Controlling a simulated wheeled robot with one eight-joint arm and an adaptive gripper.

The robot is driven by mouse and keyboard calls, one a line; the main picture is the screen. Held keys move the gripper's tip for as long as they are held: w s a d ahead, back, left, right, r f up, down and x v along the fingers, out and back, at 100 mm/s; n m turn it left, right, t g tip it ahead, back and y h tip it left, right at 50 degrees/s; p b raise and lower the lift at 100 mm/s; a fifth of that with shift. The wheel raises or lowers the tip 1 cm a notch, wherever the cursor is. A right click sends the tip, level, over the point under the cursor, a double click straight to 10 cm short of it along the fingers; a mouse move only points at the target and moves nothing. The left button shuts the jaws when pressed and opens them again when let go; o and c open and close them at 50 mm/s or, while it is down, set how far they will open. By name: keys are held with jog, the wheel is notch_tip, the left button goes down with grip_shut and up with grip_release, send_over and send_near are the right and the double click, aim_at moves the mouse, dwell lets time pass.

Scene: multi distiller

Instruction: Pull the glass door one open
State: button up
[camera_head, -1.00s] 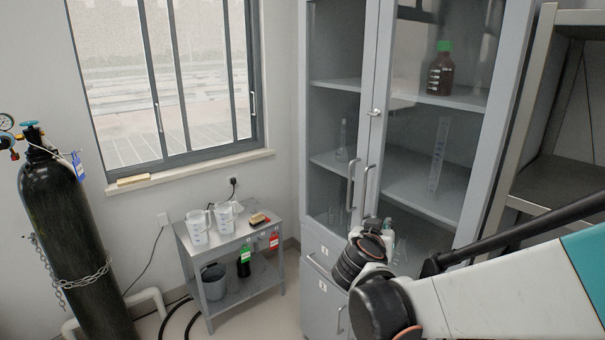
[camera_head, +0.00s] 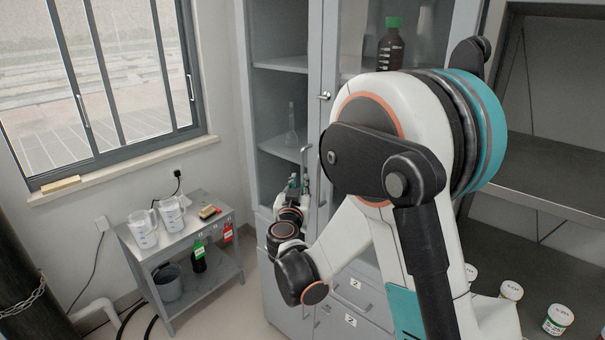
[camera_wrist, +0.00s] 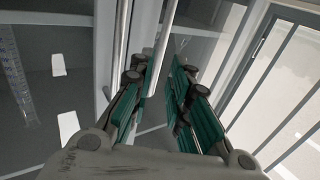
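The grey cabinet (camera_head: 250,100) has two tall glass doors, and both look shut. No number shows on either glass door, so I cannot tell which is door one. In the head view, my gripper (camera_head: 299,184) is at the left door's vertical handle (camera_head: 306,165). In the wrist view, my gripper (camera_wrist: 160,95) has its green-padded fingers apart, with a slim metal bar (camera_wrist: 164,45) running between them. A second bar (camera_wrist: 122,45) lies outside the left finger. Contact with the bar cannot be made out. My arm hides much of the right door.
A small metal cart (camera_head: 185,240) with beakers stands left of the cabinet, below the window (camera_head: 110,80). A brown green-capped bottle (camera_head: 391,45) and a flask (camera_head: 292,125) are inside. Lidded jars (camera_head: 558,319) stand at the lower right.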

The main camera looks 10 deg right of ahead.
aim_at(302, 173)
jog(key=b+x, duration=0.1)
jog(key=x, duration=0.7)
jog(key=shift+w+d, duration=0.1)
jog(key=shift+w, duration=0.1)
grip_shut()
